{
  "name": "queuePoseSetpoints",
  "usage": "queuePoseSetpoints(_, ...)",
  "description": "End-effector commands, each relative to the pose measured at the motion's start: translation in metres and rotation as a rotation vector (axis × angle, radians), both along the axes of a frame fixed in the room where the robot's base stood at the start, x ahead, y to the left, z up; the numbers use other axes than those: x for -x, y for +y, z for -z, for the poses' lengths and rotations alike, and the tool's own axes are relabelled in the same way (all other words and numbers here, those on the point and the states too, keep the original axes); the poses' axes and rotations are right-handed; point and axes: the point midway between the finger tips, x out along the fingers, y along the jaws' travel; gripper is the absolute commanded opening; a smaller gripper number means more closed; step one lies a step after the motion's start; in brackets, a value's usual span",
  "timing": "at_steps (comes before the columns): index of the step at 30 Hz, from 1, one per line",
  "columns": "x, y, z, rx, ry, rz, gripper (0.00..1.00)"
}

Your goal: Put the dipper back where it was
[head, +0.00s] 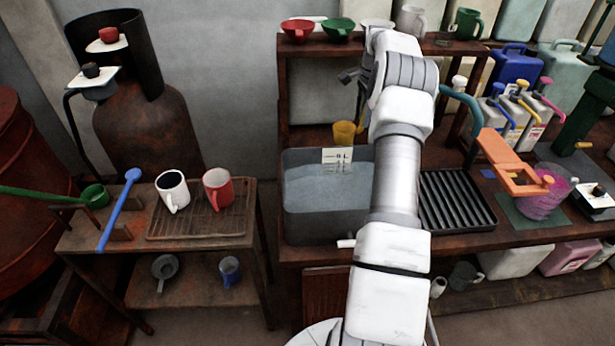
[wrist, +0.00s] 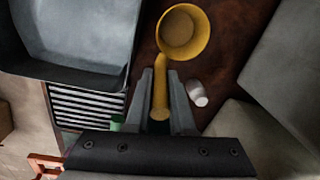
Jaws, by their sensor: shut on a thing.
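The yellow dipper (wrist: 180,32) has a round cup and a straight handle. My gripper (wrist: 161,75) is shut on its handle in the wrist view, with the cup beyond the fingertips over a brown surface. In the head view, the yellow cup (head: 344,132) shows behind the grey water tank (head: 325,230), left of my arm. My arm hides the gripper and handle there. I cannot tell whether the cup touches anything beneath it.
A black ribbed rack (head: 455,200) lies right of the tank. A shelf (head: 325,47) with bowls and mugs stands above. A green dipper (head: 94,195) and blue-handled tool (head: 120,208) are on the left table. A small white object (wrist: 197,93) is beside my right finger.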

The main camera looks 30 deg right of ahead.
Motion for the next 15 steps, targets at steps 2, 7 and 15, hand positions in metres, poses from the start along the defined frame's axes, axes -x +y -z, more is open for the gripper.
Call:
queuePoseSetpoints(2,0.0,0.0,0.006,-0.001,0.0,0.012,0.0)
queuePoseSetpoints(7,-0.012,0.023,0.022,-0.003,-0.001,0.013,0.0)
queuePoseSetpoints(15,-0.04,0.077,0.058,-0.002,0.0,0.012,0.0)
